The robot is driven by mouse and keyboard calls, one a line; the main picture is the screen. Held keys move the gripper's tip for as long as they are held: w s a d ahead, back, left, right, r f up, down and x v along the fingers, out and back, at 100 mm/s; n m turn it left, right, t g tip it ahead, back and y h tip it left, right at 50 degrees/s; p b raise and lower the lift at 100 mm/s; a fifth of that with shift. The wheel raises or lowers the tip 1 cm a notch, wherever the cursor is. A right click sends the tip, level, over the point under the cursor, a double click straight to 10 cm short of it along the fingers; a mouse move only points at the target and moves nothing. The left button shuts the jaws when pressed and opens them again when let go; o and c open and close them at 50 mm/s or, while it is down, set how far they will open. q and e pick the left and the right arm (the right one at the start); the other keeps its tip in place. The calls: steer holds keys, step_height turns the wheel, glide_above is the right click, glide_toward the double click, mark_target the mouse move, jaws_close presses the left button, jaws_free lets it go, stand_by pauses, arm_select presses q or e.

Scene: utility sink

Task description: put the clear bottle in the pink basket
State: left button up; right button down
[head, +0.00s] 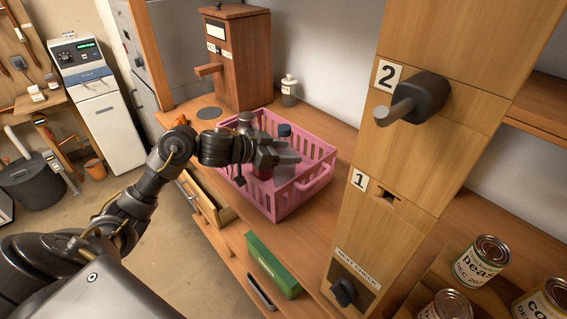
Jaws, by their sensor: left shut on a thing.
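The pink basket (301,198) stands on the wooden counter in the middle of the head view. My left gripper (284,158) reaches in from the left and is over the basket. It is shut on the clear bottle (284,132), whose dark blue cap shows above the fingers. The bottle looks upright and within the basket's outline. The gripper hides much of its body, and I cannot tell whether its base touches the basket floor. My right gripper is out of view.
A wooden dispenser (238,60) and a small white-topped jar (289,90) stand behind the basket. A tall wooden panel (400,150) with a protruding handle (410,100) rises to the right. Cans (482,262) stand at right.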

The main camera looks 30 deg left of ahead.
arm_select(q)
steer(key=shift+f, duration=1.9)
steer(key=o, duration=1.1)
steer(key=shift+s+f, duration=0.1)
steer(key=shift+c, duration=0.2)
steer(key=shift+s+a+r, duration=0.15)
steer(key=shift+r, duration=0.05)
steer(key=b+v, duration=0.2)
steer(key=v, duration=0.9)
steer(key=shift+s, duration=0.25)
